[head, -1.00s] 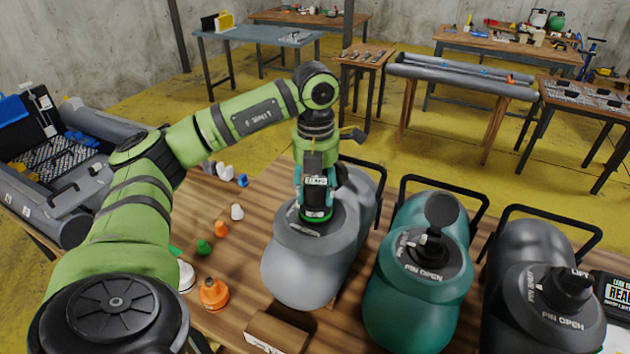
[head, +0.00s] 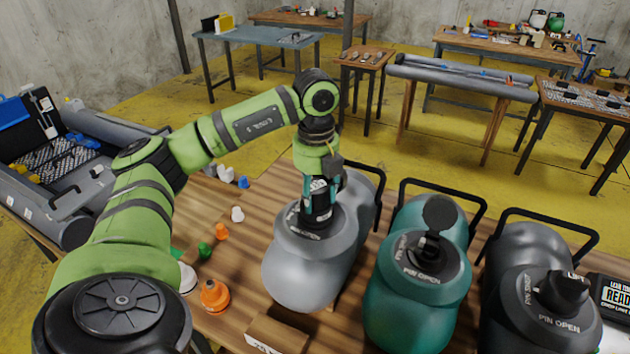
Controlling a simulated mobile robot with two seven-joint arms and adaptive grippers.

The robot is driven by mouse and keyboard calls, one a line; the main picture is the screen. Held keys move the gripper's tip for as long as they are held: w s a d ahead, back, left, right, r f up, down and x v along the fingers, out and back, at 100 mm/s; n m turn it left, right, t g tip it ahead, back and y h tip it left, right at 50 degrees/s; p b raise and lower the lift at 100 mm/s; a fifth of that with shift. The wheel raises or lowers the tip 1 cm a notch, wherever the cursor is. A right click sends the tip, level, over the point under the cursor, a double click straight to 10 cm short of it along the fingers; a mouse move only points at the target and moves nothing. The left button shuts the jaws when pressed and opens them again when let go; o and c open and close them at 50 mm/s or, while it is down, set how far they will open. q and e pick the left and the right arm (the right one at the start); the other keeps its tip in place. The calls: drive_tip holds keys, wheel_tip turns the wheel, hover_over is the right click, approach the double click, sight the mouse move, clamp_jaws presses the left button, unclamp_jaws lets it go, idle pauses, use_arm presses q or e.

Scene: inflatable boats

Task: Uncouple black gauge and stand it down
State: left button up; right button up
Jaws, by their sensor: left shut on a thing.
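My left gripper (head: 320,192) reaches down from above onto the valve end of the grey inflatable tube (head: 305,272), the leftmost of three. It is shut on a dark upright body with a pale label, which I take to be the black gauge (head: 318,212). The gauge's lower end is at the tube's valve plate. I cannot tell whether it is still coupled there. The fingers hide part of it, and its dial face does not show. My right gripper is not in view.
A teal tube (head: 405,310) and a dark grey tube (head: 540,330) stand to the right, with black valves and handles. Small caps and an orange fitting (head: 215,296) lie left on the wooden table (head: 250,240). A small box (head: 275,335) stands in front.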

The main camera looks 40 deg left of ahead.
use_arm(q)
drive_tip(key=shift+s+d+f+n, duration=0.1)
drive_tip(key=shift+f+n, duration=0.2)
drive_tip(key=shift+r+p, duration=0.4)
drive_tip(key=shift+r, duration=0.1)
drive_tip(key=shift+r, duration=0.4)
drive_tip(key=shift+w, duration=0.2)
drive_tip(key=shift+r+p, duration=2.15)
drive_tip(key=shift+r, duration=0.3)
drive_tip(key=shift+f, duration=0.1)
